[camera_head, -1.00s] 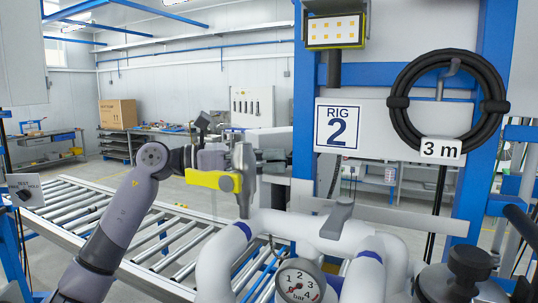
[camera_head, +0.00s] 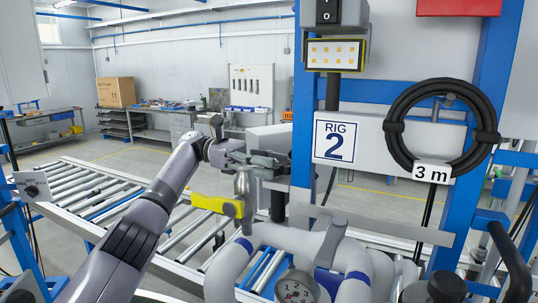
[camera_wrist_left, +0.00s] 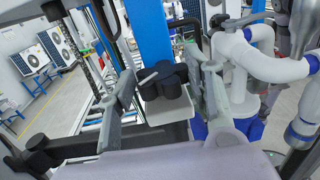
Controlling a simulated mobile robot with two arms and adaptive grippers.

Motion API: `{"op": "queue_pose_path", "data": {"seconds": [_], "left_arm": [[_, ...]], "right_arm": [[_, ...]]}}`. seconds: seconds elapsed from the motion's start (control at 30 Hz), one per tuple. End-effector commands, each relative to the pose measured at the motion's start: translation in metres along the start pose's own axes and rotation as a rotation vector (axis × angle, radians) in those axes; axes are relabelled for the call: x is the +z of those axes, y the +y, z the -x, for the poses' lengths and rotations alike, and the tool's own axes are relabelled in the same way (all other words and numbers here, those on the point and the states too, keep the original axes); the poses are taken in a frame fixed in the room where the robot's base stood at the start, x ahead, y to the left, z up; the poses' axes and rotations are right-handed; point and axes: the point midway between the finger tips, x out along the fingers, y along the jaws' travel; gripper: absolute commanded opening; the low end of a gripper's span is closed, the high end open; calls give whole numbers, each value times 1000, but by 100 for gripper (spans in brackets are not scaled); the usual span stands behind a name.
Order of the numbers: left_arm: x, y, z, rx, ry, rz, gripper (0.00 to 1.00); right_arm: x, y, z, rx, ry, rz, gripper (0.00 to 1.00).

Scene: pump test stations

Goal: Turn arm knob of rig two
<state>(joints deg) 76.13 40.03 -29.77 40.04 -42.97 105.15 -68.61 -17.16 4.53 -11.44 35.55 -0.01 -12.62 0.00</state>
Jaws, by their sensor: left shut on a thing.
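The rig two sign (camera_head: 341,142) is on the grey panel in the head view. My left gripper (camera_head: 268,163) reaches in from the left beside the blue post, behind the yellow-handled valve. In the left wrist view, a black lobed knob (camera_wrist_left: 168,80) sits between the two fingers of the left gripper (camera_wrist_left: 168,98). The left gripper is shut on this knob. In the head view the knob is hard to pick out behind the fingers. My right gripper is in neither view.
White pipes (camera_head: 300,238) with a pressure gauge (camera_head: 295,290) stand close in front. The yellow valve handle (camera_head: 214,204) is just below my left gripper. A roller conveyor (camera_head: 100,195) lies to the left. A coiled black hose (camera_head: 440,135) hangs at the right.

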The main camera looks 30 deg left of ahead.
Motion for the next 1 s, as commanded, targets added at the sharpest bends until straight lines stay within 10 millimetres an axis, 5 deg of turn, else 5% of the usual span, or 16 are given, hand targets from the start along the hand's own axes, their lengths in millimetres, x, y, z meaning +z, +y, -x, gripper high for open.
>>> {"op": "queue_pose_path", "data": {"seconds": [1.0], "left_arm": [[0,3,0,-102,1,0,19]], "right_arm": [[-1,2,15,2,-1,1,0]]}}
